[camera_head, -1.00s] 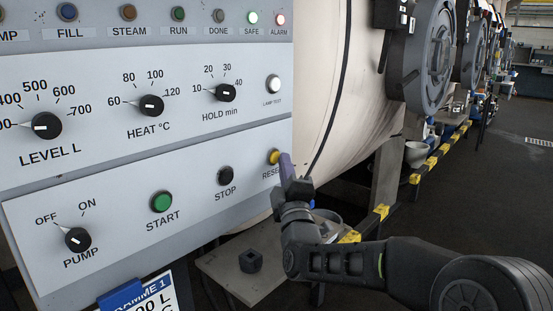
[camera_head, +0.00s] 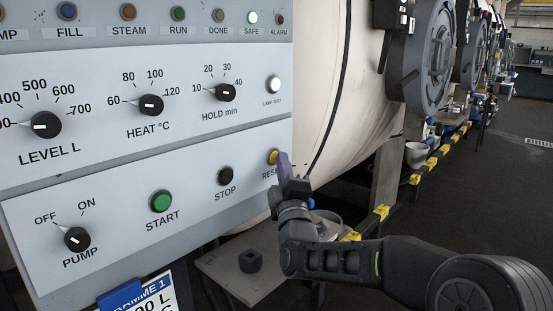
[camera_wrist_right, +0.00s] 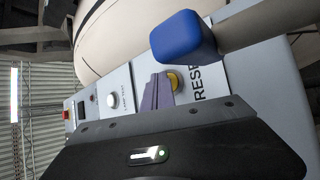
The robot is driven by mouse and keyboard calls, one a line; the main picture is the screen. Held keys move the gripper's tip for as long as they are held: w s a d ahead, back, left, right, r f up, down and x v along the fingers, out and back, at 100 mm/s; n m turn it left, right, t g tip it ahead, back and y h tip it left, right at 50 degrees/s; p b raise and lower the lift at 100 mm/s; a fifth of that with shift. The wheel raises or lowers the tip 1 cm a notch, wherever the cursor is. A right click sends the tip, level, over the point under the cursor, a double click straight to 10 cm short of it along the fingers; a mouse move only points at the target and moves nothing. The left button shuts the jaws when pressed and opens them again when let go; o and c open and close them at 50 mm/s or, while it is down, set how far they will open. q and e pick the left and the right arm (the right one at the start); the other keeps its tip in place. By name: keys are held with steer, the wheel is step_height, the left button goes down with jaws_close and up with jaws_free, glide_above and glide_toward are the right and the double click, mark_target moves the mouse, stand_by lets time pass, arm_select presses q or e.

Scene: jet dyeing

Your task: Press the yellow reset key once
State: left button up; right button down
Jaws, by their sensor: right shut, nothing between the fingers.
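The yellow reset key (camera_head: 273,157) is at the right end of the lower control panel, above the partly hidden RESET label. My right gripper (camera_head: 283,160) is shut and empty, its purple-grey fingertips at the key's right edge in the head view. In the right wrist view the shut fingers (camera_wrist_right: 157,92) reach right up to the yellow key (camera_wrist_right: 175,80). The key still shows beside them; I cannot tell whether they touch it or how far it is pressed. My left gripper is not in view.
The black stop button (camera_head: 225,176) and green start button (camera_head: 162,201) are left of the key. The alarm lamp (camera_head: 281,19) is dark; the safe lamp (camera_head: 252,18) is lit. A blue-ended part (camera_wrist_right: 183,38) is close to the fingers in the wrist view.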

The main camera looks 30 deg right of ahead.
steer(key=shift+s+d+b, duration=0.2)
steer(key=shift+s+b, duration=0.2)
steer(key=shift+s, duration=0.4)
steer(key=shift+s+d+b, duration=0.2)
steer(key=shift+s+b, duration=0.1)
steer(key=shift+s, duration=0.35)
steer(key=shift+s+d+b, duration=0.2)
steer(key=shift+s+b, duration=0.1)
steer(key=shift+s, duration=0.35)
steer(key=shift+s+d+b, duration=0.15)
steer(key=shift+s+d, duration=0.05)
steer(key=shift+s, duration=0.35)
steer(key=shift+s+d+b, duration=0.15)
steer(key=shift+s, duration=0.4)
